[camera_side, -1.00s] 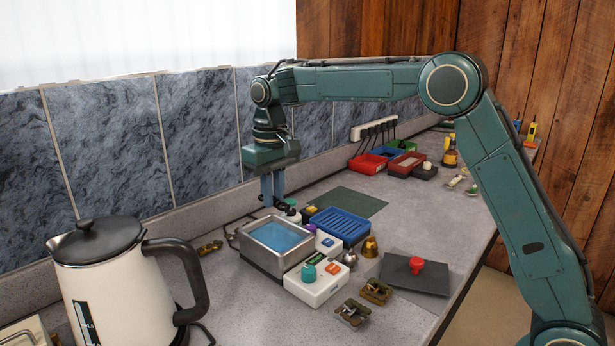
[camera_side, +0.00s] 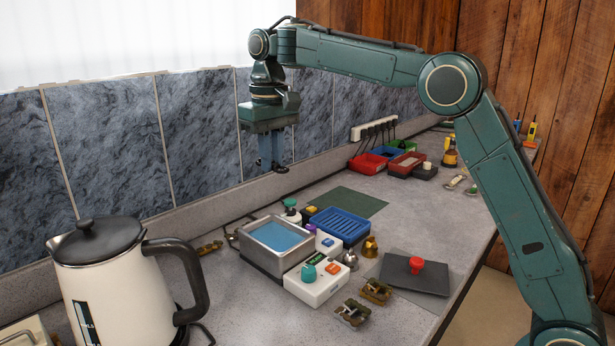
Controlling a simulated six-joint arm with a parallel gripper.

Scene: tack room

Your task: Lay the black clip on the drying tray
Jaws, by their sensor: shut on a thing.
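My gripper (camera_side: 271,162) points straight down, high above the back of the counter, in front of the stone tiles. It is shut on a small dark thing that looks like the black clip (camera_side: 281,169); the fingers hide part of it. The blue ribbed tray (camera_side: 341,224), which looks like the drying tray, lies on the counter below and to the right of my gripper. Its slotted floor looks empty. The held clip is well clear of the tray and the counter.
A metal basin of blue liquid (camera_side: 277,239) stands left of the tray, with a white control box (camera_side: 316,284) in front. A kettle (camera_side: 110,275) is at front left. Brass-coloured clips (camera_side: 353,312) lie at the front. A green mat (camera_side: 348,203) lies bare behind the tray.

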